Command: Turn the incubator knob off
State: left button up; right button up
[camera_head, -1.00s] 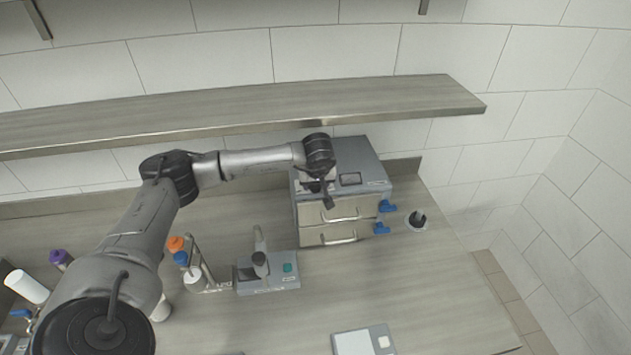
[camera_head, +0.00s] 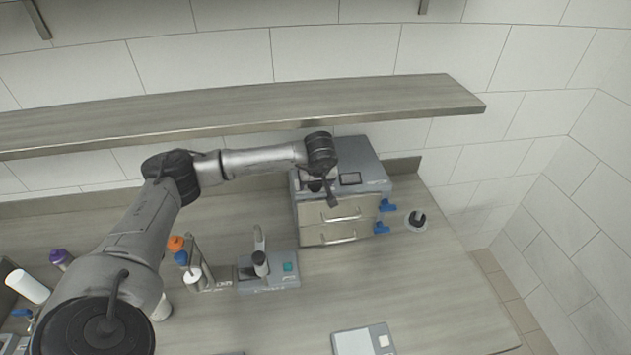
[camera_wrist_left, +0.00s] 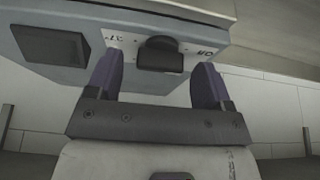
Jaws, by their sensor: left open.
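The incubator (camera_head: 372,158) is a grey box at the back of the counter, with a small dark display and two drawer fronts below. Its black knob (camera_wrist_left: 161,54) shows in the left wrist view on a light marked panel beside the dark display. My left gripper (camera_head: 318,186) is at the incubator's front in the head view, and my wrist largely hides the knob there. In the left wrist view my left gripper (camera_wrist_left: 157,76) is open, with one purple finger on each side of the knob. Gaps show between fingers and knob. My right gripper is not in view.
A wooden shelf (camera_head: 240,105) runs along the wall above and behind the arm. Blue-handled items (camera_head: 386,205) and a round holder (camera_head: 417,219) stand right of the incubator. A small grey device (camera_head: 268,275) stands in front. The counter's right front is mostly clear.

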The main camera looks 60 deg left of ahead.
pick_arm(q)
jog(key=v, duration=1.3)
jog(key=shift+r, duration=0.2)
